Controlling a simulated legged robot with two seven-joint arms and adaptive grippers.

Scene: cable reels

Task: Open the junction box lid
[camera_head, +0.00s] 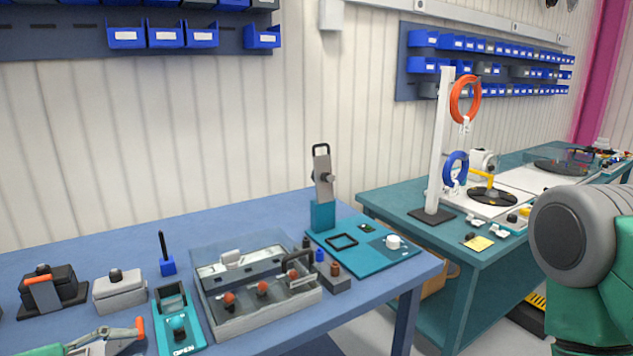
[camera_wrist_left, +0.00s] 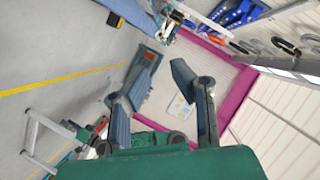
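A grey box (camera_head: 262,318) that looks like the junction box sits on the blue bench in the head view. A clear panel shows over its back part, with orange-red knobs (camera_head: 263,288) and a dark bar handle at its right end. I cannot tell whether the clear panel is a shut or raised lid. My left gripper (camera_wrist_left: 165,65) shows in the left wrist view with its fingers apart and nothing between them, away from the bench. My right gripper is not seen; only a green and grey arm part of mine shows at the right.
On the blue bench (camera_head: 150,245) stand a teal OPEN panel (camera_head: 180,335), dark and grey blocks, a blue peg stand (camera_head: 167,265) and a teal fixture board (camera_head: 370,260) with a post. A green reel table (camera_head: 400,205) stands right.

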